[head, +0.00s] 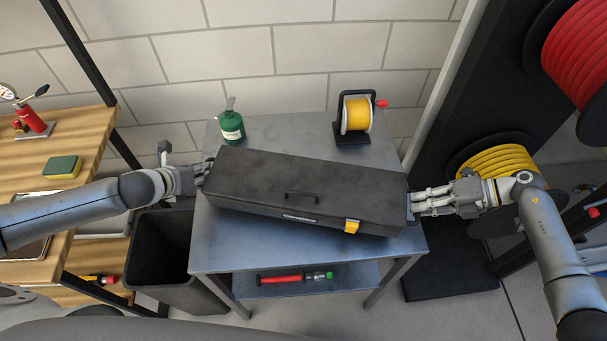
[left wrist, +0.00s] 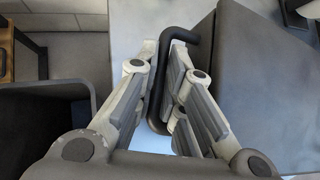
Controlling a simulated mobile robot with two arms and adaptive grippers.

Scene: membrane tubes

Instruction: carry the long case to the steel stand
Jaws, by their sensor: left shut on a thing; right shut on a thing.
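The long case (head: 285,178) is dark grey, with a front handle and a yellow latch. In the head view it lies across the grey steel stand (head: 235,250), its right end nearer me than its left. I cannot tell whether it rests on the top or hangs just above it. My left gripper (head: 203,176) is shut at its left end; the left wrist view shows those fingers (left wrist: 165,55) around a black end handle (left wrist: 185,36). My right gripper (head: 413,202) is shut at the case's right end; the handle there is mostly hidden by the fingers.
A green canister (head: 232,127) and a yellow reel (head: 356,116) stand on the stand's back part, behind the case. A red tool (head: 282,278) lies on its lower shelf. A dark bin (head: 162,250) is at left, beside a wooden bench (head: 85,130). A hose rack is at right.

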